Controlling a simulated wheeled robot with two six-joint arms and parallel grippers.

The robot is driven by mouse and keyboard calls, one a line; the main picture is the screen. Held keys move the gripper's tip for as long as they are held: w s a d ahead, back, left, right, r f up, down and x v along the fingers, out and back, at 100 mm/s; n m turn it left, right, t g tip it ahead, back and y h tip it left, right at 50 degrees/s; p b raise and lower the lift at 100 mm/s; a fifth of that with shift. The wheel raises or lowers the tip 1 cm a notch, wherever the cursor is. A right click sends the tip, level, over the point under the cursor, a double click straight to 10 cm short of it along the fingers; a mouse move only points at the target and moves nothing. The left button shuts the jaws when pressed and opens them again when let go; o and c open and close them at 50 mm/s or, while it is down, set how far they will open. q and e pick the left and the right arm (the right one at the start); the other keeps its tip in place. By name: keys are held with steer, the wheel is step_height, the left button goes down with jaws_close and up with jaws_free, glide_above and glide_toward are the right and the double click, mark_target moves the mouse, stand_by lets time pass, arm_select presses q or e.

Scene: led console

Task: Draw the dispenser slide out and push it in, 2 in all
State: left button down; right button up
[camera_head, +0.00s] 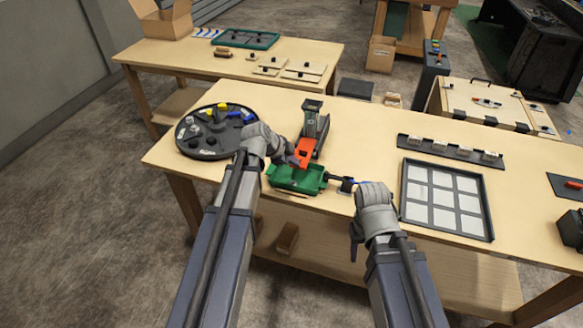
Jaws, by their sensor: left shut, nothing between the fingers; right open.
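A round dark turntable (204,147) with small coloured parts stands left of the dispenser. A framed grid panel (445,230) and dark strip (450,150) lie right. Table behind is partly clear.

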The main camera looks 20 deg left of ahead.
arm_select(q)
steer(key=shift+w, duration=0.1)
glide_toward(311, 144)
steer(key=x, duration=0.4)
steer(key=shift+f, duration=0.15)
stand_by(0.3)
